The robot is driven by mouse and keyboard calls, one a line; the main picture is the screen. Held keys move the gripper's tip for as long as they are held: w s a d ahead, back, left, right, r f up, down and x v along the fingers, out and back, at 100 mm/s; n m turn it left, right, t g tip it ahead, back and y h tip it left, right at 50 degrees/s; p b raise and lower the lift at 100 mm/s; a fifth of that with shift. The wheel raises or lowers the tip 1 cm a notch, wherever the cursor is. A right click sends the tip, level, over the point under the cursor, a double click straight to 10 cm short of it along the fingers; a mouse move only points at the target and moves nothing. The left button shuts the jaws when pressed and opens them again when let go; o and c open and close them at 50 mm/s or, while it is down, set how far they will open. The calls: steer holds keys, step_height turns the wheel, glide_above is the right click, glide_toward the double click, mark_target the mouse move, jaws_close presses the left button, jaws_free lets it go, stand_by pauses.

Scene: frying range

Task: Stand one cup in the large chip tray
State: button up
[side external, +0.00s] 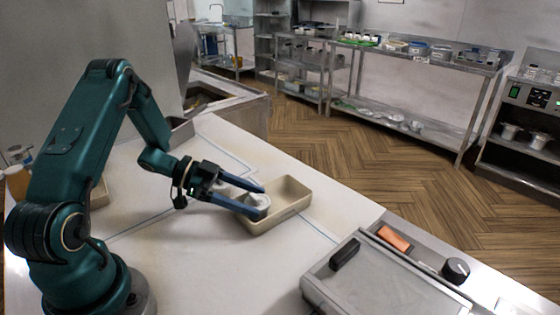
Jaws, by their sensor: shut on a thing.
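A white cup (259,200) sits between the fingers of my gripper (262,199), which is shut on it. The gripper reaches in from the left with its fingers pointing right. A beige rectangular tray (297,205) lies on the white worktop, and the cup shows at its left part, within the tray's outline. The fingers and tray wall hide part of the cup. I cannot tell whether the cup touches the tray floor.
A grey appliance (375,275) with a black handle and knob stands at the front right, with an orange object (394,238) on it. Another beige tray (100,194) is partly hidden behind my arm. The white worktop (180,265) is clear in front of the tray.

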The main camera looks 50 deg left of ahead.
steer(key=shift+f, duration=0.15)
steer(key=o, duration=1.1)
